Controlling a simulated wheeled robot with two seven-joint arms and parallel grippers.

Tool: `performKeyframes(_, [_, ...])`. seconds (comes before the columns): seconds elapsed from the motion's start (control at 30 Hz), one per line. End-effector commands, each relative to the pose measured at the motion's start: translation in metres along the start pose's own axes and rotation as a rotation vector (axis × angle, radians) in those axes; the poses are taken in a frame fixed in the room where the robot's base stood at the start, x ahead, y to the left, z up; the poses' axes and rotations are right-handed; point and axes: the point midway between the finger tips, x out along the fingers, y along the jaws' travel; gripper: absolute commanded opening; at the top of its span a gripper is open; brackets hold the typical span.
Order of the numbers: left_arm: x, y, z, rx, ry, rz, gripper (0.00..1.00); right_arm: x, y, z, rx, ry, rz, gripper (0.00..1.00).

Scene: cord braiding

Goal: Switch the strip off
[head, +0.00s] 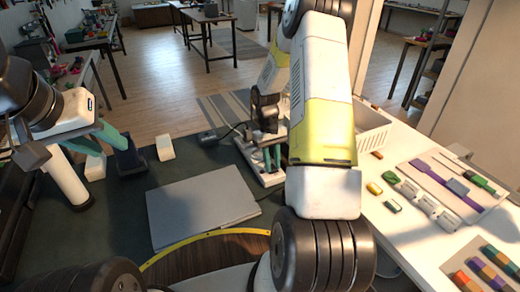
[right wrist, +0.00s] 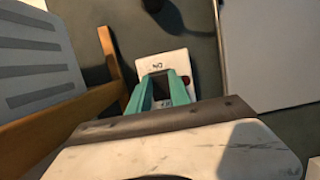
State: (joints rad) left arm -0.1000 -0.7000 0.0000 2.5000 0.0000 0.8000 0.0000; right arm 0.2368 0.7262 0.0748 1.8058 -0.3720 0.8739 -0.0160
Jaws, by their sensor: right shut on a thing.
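The white strip (head: 246,152) lies on the dark mat near the middle of the head view. Its pale end also shows in the right wrist view (right wrist: 165,63), with small dark lettering and a dark red round part beside the fingers. My right gripper (head: 272,158) reaches down onto the strip, its two green fingers close together. In the right wrist view its fingers (right wrist: 162,88) close around something small at the strip; the fingers hide which part it is. My left gripper (head: 98,143) is at the left above the mat, its teal fingers apart, away from the strip.
A flat grey panel (head: 200,208) lies left of the strip. A black plug (head: 207,138) with a cord lies behind it. The white table (head: 400,246) at right holds several small parts.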

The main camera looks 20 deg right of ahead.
Motion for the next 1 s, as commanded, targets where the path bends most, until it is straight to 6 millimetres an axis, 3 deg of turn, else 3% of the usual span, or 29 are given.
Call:
performKeyframes(0.1, [0.000,0.000,0.000,0.000,0.000,0.000,0.36,0.000,0.001,0.001,0.000,-0.001,0.001,0.00])
performKeyframes(0.13, [0.000,0.000,0.000,0.000,0.000,0.000,0.36,0.000,0.001,0.001,0.000,0.000,0.001,0.28])
performKeyframes(0.23, [0.000,0.000,0.000,0.000,0.000,0.000,0.36,0.000,0.001,0.000,0.000,0.000,0.001,0.45])
performKeyframes(0.6, [0.000,0.000,0.000,0.000,0.000,0.000,0.36,-0.005,0.000,0.000,0.001,0.002,0.001,0.45])
performKeyframes(1.0, [0.000,0.000,0.000,0.000,0.000,0.000,0.36,-0.066,0.000,-0.001,0.001,0.003,0.002,0.45])
